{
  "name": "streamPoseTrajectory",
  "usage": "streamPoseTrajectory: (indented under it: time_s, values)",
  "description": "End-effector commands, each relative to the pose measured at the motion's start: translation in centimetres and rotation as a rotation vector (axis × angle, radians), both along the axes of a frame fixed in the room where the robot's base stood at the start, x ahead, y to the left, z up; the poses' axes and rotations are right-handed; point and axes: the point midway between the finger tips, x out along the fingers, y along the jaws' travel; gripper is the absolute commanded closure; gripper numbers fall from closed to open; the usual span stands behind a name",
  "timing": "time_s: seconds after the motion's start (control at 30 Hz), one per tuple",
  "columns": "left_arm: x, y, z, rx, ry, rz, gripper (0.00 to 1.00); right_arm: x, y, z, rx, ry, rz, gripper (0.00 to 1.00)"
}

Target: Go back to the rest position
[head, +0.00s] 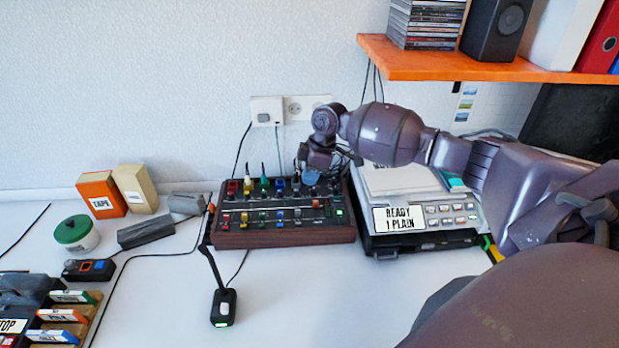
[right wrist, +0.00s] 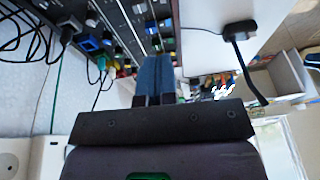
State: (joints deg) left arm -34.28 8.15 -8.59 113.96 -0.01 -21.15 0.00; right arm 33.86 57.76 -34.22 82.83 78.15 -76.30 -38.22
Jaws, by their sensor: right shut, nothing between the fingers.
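My right arm comes in from the right in the head view, and its gripper (head: 311,177) is over the back right part of a wood-sided mixer (head: 285,238) with coloured plugs and knobs. In the right wrist view the two blue fingers of the right gripper (right wrist: 153,75) are together, with nothing between them. The mixer panel (right wrist: 128,18) shows beyond the fingertips there. I cannot tell whether the fingers touch the mixer. My left gripper is in neither view.
A label machine reading "READY 1 PLAIN" (head: 398,217) stands right of the mixer, below my arm. An orange shelf (head: 430,64) overhangs at the upper right. A small black switch (head: 223,308) lies in front. A green-lidded jar (head: 76,235) and boxes stand left.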

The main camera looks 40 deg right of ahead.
Motion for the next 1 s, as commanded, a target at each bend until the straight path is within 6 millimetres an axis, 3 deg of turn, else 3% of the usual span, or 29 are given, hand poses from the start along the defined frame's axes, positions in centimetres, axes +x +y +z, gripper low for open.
streamPoseTrajectory:
  time_s: [0.4,0.53,0.6,0.7,0.8,1.0]
  values:
    - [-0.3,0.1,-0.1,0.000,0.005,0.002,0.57,0.3,0.1,0.0,0.010,-0.007,-0.042,1.00]
    - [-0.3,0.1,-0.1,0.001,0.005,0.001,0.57,2.4,-0.2,0.5,-0.015,-0.123,-0.138,1.00]
    - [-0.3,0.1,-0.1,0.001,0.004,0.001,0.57,3.9,0.0,1.7,-0.032,-0.230,-0.175,1.00]
    - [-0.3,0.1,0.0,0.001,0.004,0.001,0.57,6.0,1.8,3.3,-0.022,-0.386,-0.206,1.00]
    - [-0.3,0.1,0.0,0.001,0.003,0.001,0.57,6.8,4.0,3.5,0.014,-0.514,-0.227,1.00]
    - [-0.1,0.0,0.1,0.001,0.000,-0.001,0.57,5.2,9.4,1.5,0.151,-0.730,-0.279,1.00]
